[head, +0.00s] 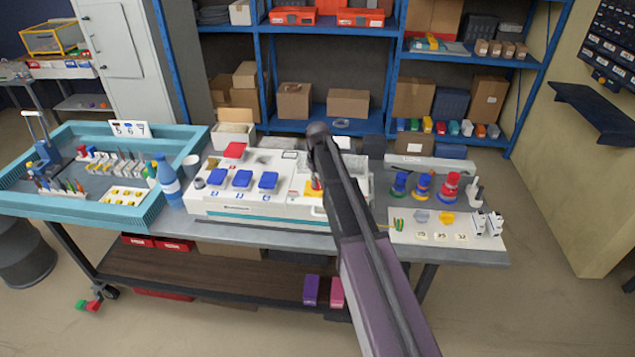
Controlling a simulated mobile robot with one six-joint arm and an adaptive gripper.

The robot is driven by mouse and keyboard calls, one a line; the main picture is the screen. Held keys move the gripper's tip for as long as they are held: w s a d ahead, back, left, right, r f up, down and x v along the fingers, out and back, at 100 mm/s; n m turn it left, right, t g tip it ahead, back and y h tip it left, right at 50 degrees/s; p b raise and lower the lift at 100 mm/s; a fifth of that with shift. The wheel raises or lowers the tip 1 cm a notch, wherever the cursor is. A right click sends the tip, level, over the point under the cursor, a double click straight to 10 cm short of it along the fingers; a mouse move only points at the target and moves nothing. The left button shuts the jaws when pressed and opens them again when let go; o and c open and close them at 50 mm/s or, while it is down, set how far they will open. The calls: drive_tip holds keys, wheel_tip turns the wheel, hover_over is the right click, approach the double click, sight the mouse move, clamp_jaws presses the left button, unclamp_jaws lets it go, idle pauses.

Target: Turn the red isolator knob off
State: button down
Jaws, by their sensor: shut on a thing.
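The white socket box (262,208) stands on the workbench, with blue-lidded sockets (243,179) on its left and a red-lidded one (235,150) at the back. The red isolator knob (316,187) sits on a yellow plate (310,191) toward the right of the box. My gripper (316,181) points down at the knob and is shut on it. My arm passes in front and hides the gripper's right side, part of the knob and the box behind. The knob's angle is too small to read.
A blue bottle (168,181) and a cup (191,166) stand left of the box, beside a teal-rimmed tray (150,207). Right are cable spools (449,186) and a white board (400,232) with small parts. Blue shelving stands behind the workbench (280,238).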

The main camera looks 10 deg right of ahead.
drive_tip(key=shift+n, duration=1.3)
drive_tip(key=c, duration=0.7)
unclamp_jaws()
drive_tip(key=shift+o, duration=0.2)
drive_tip(key=shift+m, duration=0.3)
